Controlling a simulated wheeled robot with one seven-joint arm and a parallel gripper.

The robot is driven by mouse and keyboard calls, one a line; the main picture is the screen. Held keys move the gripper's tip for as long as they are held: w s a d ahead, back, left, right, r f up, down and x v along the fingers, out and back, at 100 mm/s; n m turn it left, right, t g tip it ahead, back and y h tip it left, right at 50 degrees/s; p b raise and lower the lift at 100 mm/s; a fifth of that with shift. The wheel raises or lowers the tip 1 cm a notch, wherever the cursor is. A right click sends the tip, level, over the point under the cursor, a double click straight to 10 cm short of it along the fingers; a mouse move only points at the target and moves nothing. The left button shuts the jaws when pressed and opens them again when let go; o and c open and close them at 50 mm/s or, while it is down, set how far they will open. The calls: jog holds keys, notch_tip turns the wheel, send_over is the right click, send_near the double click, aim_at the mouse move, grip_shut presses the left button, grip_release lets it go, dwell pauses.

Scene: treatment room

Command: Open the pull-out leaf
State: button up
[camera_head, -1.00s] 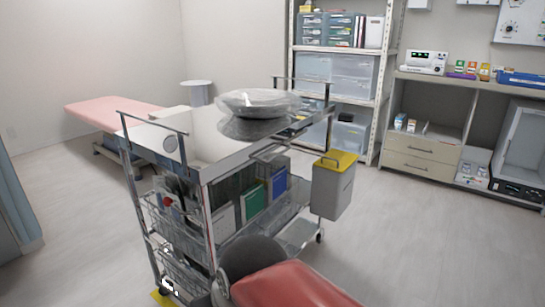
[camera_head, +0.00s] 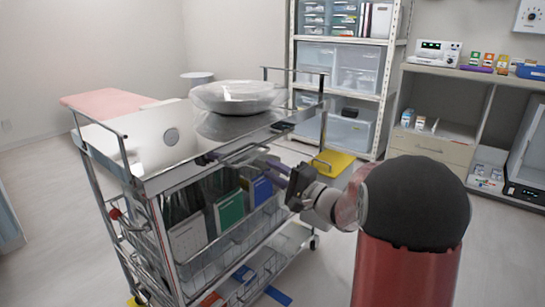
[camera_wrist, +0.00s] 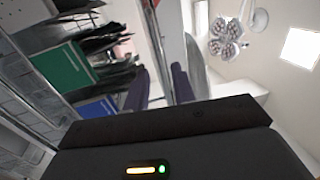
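The steel trolley (camera_head: 165,182) stands left of centre in the head view. A bar handle (camera_head: 238,152) sticks out from the near right edge of its top; I take this edge to be the pull-out leaf, and it looks closed. My gripper (camera_head: 268,163) is beside this edge, close to the handle's right end, with its fingers pointing at the trolley. In the wrist view my gripper (camera_wrist: 160,85) has its two dark purple fingers apart. A metal edge (camera_wrist: 160,45) of the trolley shows beyond the gap between them. I cannot tell whether they touch it.
A clear-covered round dish (camera_head: 235,97) sits on the trolley top. Folders and binders (camera_head: 228,210) stand on the shelf below. Shelving (camera_head: 340,75) and a cabinet (camera_head: 432,146) line the back. Floor is clear at the front right.

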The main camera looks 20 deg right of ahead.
aim_at(252, 158)
jog(key=p+x, duration=0.1)
jog(key=x, duration=0.6)
jog(key=shift+w+a+r+p, duration=0.1)
jog(key=shift+w+a+p, duration=0.15)
jog(key=shift+p, duration=0.05)
jog(key=shift+c, duration=0.4)
grip_shut()
